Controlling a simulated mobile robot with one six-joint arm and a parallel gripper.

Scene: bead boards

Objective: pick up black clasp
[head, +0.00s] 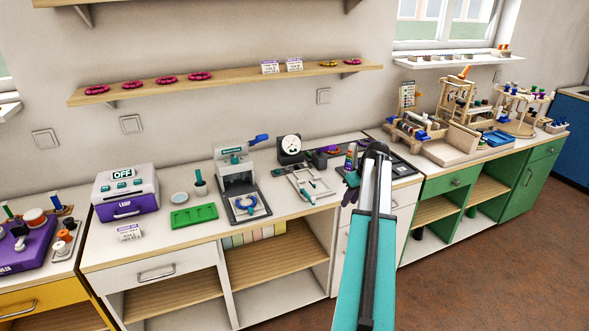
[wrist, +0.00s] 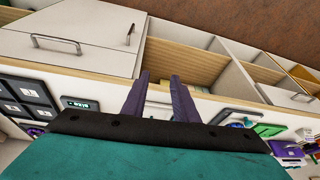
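My gripper (head: 351,190) is in front of the right part of the white counter, with its purple fingers hanging down near the counter's front edge. In the wrist view my gripper (wrist: 160,78) shows two purple fingers apart with nothing held between them; the cabinet front shows in the gap. I cannot make out a black clasp for certain in either view. A black compartment tray (head: 401,166) lies on the counter just right of my arm, and it also shows at the left of the wrist view (wrist: 30,98). Its contents are too small to tell, and my arm covers part of that area.
On the counter stand a grey press (head: 236,172), a white frame (head: 311,184), a green tray (head: 194,215) and a purple-and-white box (head: 126,190). A purple board (head: 25,250) with knobs is far left. Wooden toys (head: 456,110) stand right. The floor (head: 480,270) is clear.

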